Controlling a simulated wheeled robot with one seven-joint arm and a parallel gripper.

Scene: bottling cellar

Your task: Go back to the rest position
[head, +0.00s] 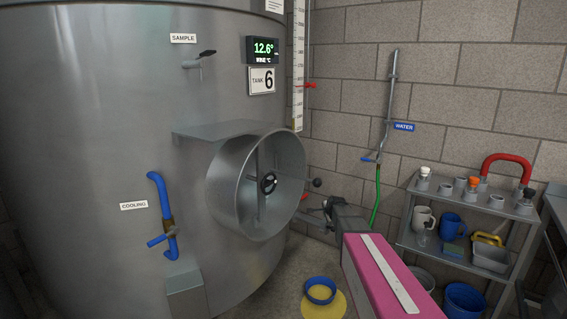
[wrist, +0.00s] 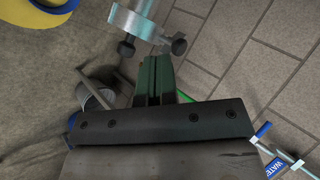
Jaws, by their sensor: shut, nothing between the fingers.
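My gripper (head: 328,204) is at the right side of the steel tank (head: 90,150), at the end of my pink arm link, in front of the block wall. In the wrist view its two dark green fingers (wrist: 156,64) lie side by side, shut with nothing between them. A metal fitting with black knobs (wrist: 136,22) is just beyond the fingertips; I cannot tell whether they touch it. In the head view the fingers are small and partly merge with the metal fitting behind them.
The tank's round open manway (head: 255,185) juts out left of my gripper. A blue bowl (head: 321,291) stands on a yellow disc (head: 324,308) on the floor. A green hose (head: 377,195) hangs from the water pipe. A shelf rack (head: 460,205) with cups and fittings stands right.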

